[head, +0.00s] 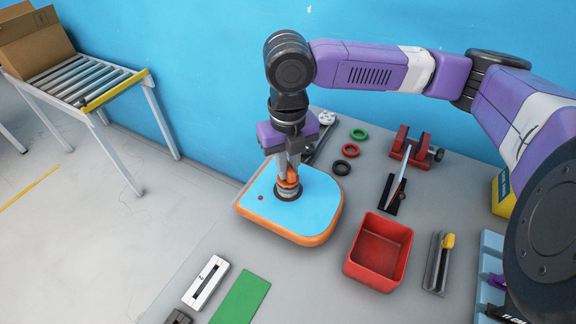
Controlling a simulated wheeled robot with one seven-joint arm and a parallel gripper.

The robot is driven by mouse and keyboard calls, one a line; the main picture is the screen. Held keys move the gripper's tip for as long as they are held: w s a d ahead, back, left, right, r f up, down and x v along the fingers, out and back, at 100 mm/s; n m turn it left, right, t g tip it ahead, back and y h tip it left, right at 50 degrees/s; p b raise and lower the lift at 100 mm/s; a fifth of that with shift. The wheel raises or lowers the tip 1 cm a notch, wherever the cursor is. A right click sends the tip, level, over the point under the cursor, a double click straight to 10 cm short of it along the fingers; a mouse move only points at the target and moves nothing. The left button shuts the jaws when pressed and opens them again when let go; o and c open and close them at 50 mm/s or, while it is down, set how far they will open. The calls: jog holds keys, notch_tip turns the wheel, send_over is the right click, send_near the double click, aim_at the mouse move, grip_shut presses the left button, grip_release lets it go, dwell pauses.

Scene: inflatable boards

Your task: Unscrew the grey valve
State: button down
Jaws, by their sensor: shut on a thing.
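The inflatable board (318,214), blue on top with an orange rim, lies at the left end of the grey table. The grey valve (287,193) sits on its top face, with a small red dot to its left. My gripper (288,178) points straight down over the valve, with its fingers shut on it. Orange shows around the fingertips. The fingers and this orange part hide the top of the valve, so I cannot tell how far it is turned or whether it is lifted.
A red open bin (362,275) stands right of the board. Behind it are a green ring (359,134), a red ring (350,150), a dark ring (341,168) and a red clamp (417,151). A green plate (240,298) lies at the front. A roller conveyor (85,84) stands at far left.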

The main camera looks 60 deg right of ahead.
jog(key=shift+f, duration=0.1)
jog(key=shift+n+b, duration=0.4)
jog(key=shift+n, duration=1.3)
jog(key=shift+n, duration=0.4)
jog(key=shift+n+b, duration=0.4)
jog(key=shift+n, duration=0.9)
jog(key=shift+s+n+b, duration=0.1)
jog(key=shift+n+b, duration=0.35)
jog(key=shift+n, duration=1.25)
jog(key=shift+f, duration=0.1)
